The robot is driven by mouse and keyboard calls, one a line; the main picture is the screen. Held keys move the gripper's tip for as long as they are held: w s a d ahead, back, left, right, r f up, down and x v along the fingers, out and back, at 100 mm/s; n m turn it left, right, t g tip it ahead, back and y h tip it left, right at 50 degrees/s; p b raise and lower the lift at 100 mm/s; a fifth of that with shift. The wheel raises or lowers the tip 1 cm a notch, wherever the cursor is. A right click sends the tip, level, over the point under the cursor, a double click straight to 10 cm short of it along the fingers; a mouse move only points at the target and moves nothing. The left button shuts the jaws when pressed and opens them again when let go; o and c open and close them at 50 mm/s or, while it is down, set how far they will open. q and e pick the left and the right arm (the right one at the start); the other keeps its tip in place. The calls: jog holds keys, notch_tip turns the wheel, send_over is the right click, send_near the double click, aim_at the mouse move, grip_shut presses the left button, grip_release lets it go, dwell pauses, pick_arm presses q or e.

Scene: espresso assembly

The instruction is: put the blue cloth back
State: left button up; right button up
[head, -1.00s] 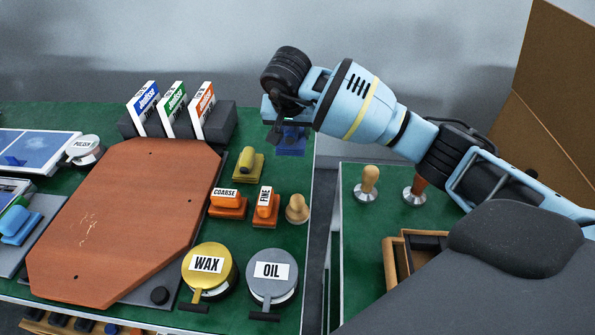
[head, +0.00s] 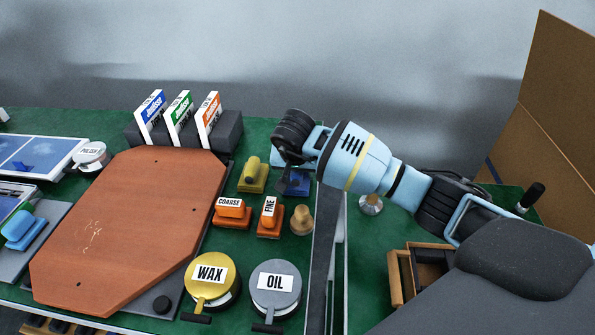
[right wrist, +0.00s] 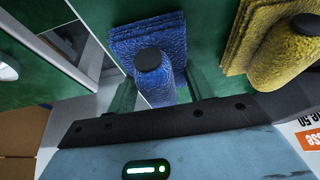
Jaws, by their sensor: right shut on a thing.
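The blue cloth (head: 297,185) is at the right edge of the green table, just right of the yellow cloth (head: 252,178). In the right wrist view the blue cloth (right wrist: 125,40) is a flat folded pad with a blue roll and a dark round end on top. The yellow cloth (right wrist: 255,35) lies beside it there. My right gripper (head: 284,184) is shut on the blue cloth's roll, from above. In the right wrist view the fingers of my right gripper (right wrist: 158,92) sit either side of the roll. I cannot tell whether the pad touches the table. My left gripper is not in view.
Orange COARSE (head: 233,213) and FINE (head: 269,217) blocks and a wooden tamper (head: 302,220) stand in front. WAX (head: 211,280) and OIL (head: 276,287) tins are nearer.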

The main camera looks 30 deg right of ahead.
aim_at(295, 188)
jog(key=shift+f, duration=0.15)
jog(key=o, duration=0.9)
jog(key=shift+o, duration=0.2)
jog(key=shift+r, duration=0.2)
jog(key=v, duration=1.1)
jog(key=shift+s+r+p, duration=0.15)
jog(key=shift+r+p, duration=0.25)
jog(key=shift+p, duration=0.05)
jog(key=shift+a, duration=0.1)
